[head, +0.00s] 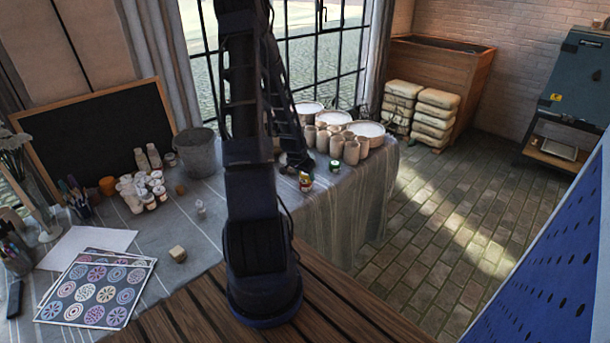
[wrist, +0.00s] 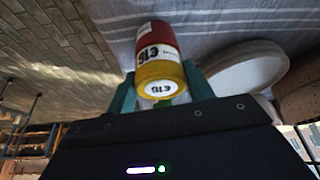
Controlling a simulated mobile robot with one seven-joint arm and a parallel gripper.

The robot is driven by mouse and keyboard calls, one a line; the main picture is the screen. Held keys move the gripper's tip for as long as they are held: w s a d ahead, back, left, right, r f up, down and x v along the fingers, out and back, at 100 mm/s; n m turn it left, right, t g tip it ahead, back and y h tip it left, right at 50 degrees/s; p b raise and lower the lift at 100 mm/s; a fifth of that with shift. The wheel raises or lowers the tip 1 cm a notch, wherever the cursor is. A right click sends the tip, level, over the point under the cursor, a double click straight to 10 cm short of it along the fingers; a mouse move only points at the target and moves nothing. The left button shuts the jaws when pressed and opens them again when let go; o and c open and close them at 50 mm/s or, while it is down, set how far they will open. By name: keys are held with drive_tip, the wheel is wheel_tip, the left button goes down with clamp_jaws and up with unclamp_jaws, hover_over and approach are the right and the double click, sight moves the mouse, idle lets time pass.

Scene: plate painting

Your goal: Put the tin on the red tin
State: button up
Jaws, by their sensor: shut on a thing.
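In the wrist view, a yellow tin (wrist: 180,72) with a pale round end sits between the two green fingers of my gripper (wrist: 158,84), which is shut on it. The red tin (wrist: 165,35) lies directly beyond it, nearly in line, against the grey striped cloth. The two look touching, but I cannot tell whether there is a small gap. In the head view the red tin (head: 306,187) is small on the cloth near the table's right edge, with the yellow tin (head: 305,176) just above it. My gripper is partly hidden by my arm there.
A green-banded tin (head: 334,166) stands right of the red tin. Several beige cups (head: 350,152) and white-topped round tubs (head: 366,129) stand behind. A bucket (head: 196,152), small jars (head: 148,200) and patterned sheets (head: 92,290) are to the left. The cloth drops off at the right.

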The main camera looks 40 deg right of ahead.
drive_tip(key=shift+f, duration=0.15)
drive_tip(key=o, duration=1)
drive_tip(key=shift+o, duration=0.2)
drive_tip(key=v, duration=1.2)
drive_tip(key=shift+r, duration=0.25)
